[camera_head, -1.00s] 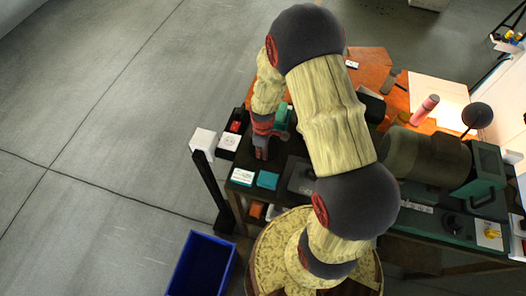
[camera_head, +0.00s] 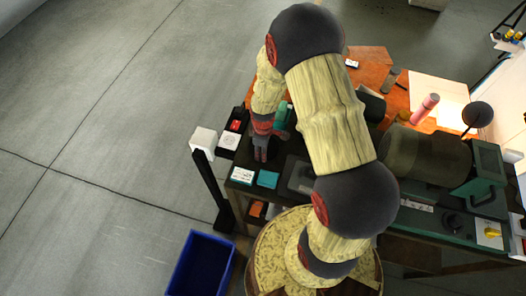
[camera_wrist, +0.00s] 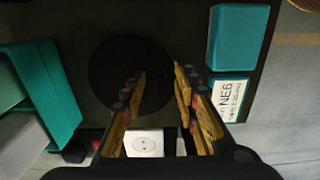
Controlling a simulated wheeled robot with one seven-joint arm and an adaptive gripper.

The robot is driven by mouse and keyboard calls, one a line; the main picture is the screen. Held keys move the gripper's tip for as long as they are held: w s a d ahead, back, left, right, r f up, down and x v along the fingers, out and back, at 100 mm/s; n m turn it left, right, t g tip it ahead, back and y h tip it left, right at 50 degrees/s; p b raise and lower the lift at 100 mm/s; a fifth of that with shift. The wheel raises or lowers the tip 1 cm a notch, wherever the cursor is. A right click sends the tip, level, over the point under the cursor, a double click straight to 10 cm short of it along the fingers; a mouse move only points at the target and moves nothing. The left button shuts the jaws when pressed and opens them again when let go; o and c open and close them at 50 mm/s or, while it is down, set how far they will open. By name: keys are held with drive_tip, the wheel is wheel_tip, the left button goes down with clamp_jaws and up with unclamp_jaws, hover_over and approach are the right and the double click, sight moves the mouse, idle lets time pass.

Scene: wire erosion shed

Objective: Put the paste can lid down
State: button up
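In the wrist view, a dark round disc (camera_wrist: 118,62) lies flat on the dark bench top; it may be the paste can lid, but its dark colour makes this hard to tell. My gripper (camera_wrist: 160,84) is over it, with its two yellowish fingers apart and nothing visible between them. The near part of the disc is partly behind the left finger. In the head view, my gripper (camera_head: 262,154) points down at the bench's left end, where a dark patch around the fingertips is too small to read.
A green bracket-like block (camera_wrist: 45,90) stands left of the fingers. A teal box (camera_wrist: 237,38) and a white labelled box (camera_wrist: 230,97) lie to the right. A white box with a round face (camera_wrist: 145,143) is close by. A blue bin (camera_head: 202,264) stands on the floor.

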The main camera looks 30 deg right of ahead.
wheel_tip(320, 180, up, 19)
drive_tip(key=a+m+t, duration=0.1)
drive_tip(key=s+a+r+m+t, duration=0.2)
drive_tip(key=s+a+r+m, duration=0.1)
drive_tip(key=s+r, duration=0.5)
drive_tip(key=s+a+r+m+t, duration=0.2)
drive_tip(key=s+r+m, duration=0.3)
drive_tip(key=r, duration=0.8)
drive_tip(key=s+a, duration=0.1)
drive_tip(key=s, duration=0.2)
drive_tip(key=shift+a+r+t+b, duration=0.15)
drive_tip(key=shift+a+t+b, duration=0.15)
drive_tip(key=shift+a, duration=0.05)
